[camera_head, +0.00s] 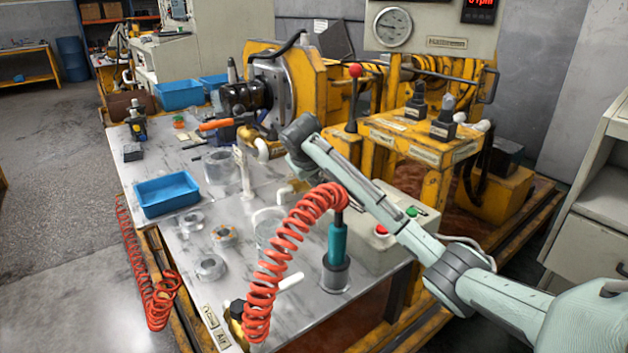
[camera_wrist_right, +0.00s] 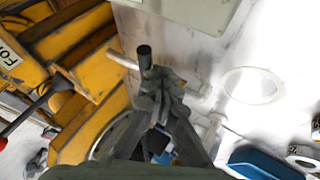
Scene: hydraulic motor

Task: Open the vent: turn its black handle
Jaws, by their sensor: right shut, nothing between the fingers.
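My right gripper (camera_wrist_right: 163,92) is shut and empty in the right wrist view. A short, dark, round-ended cylinder (camera_wrist_right: 145,55) shows right at its fingertips. It may be the vent's black handle, but I cannot tell for sure or whether the fingers touch it. White pipe (camera_wrist_right: 122,60) shows beside it. In the head view my right arm reaches across to the white pipework (camera_head: 262,148) at the yellow machine, and its wrist hides most of the gripper and what lies behind. I cannot make out the vent body clearly. My left gripper is not in view.
A black lever with a red knob (camera_head: 355,70) stands close behind my right wrist. A coiled red hose (camera_head: 290,245) hangs in front. A blue bin (camera_head: 145,204), clear cylinders and metal rings stand on the marble tabletop (camera_head: 185,250), which has free room at left.

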